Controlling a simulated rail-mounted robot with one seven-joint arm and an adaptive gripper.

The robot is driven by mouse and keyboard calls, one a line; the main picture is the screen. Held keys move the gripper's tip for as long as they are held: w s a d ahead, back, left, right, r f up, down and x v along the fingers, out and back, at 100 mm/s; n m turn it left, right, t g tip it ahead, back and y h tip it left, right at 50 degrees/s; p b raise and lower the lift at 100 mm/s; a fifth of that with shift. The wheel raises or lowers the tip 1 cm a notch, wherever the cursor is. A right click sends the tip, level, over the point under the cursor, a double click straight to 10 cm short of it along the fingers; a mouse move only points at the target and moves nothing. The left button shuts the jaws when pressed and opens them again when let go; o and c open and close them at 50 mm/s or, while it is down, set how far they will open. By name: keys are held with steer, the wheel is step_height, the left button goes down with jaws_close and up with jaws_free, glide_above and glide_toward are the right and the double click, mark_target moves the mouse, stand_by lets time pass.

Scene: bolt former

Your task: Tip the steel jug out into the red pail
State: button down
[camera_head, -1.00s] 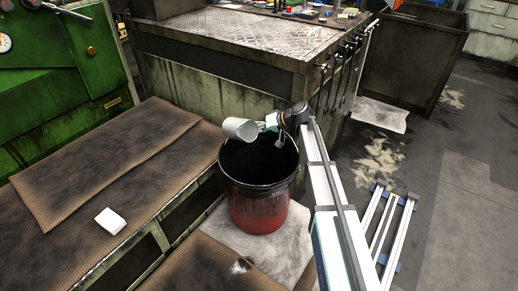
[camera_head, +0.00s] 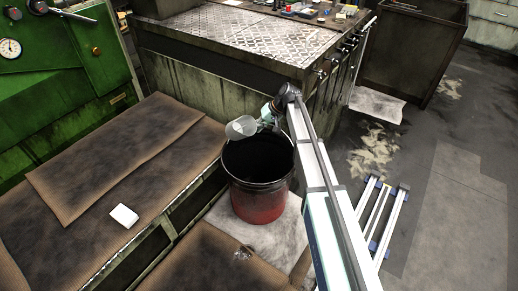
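The red pail (camera_head: 258,203) stands on a pale cloth on the floor, its wide black mouth facing up. The steel jug (camera_head: 240,128) is a small light-grey vessel above the pail's back left rim. It is tilted, with its open mouth turned towards the left and front. My gripper (camera_head: 263,122) is at the jug's right side, at the end of my arm, and appears shut on it. The fingers are small and partly hidden by the jug. Whether anything is inside the jug or the pail cannot be made out.
A bench with a steel tread-plate top (camera_head: 250,35) stands behind the pail. A low platform with brown mats (camera_head: 120,160) lies to the left, bearing a white block (camera_head: 124,215). A green machine (camera_head: 60,80) is at far left. Blue-and-white rails (camera_head: 384,215) lie on the floor at right.

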steer(key=shift+g+h, duration=0.4)
steer(key=shift+h, duration=0.2)
step_height(320, 180, up, 10)
steer(key=p, duration=0.7)
steer(key=shift+r, duration=0.15)
steer(key=a+r+g+h+p, duration=0.1)
steer(key=p, duration=0.3)
steer(key=w+r+g+h+p, duration=0.1)
steer(key=r+g+h+p, duration=0.1)
steer(key=p, duration=0.2)
steer(key=w+a+r+m+g+h+p, duration=0.1)
steer(key=h+p, duration=0.1)
steer(key=p, duration=0.3)
steer(key=shift+w+a+r+g, duration=0.1)
steer(key=shift+a+r+g, duration=0.2)
steer(key=shift+h, duration=0.3)
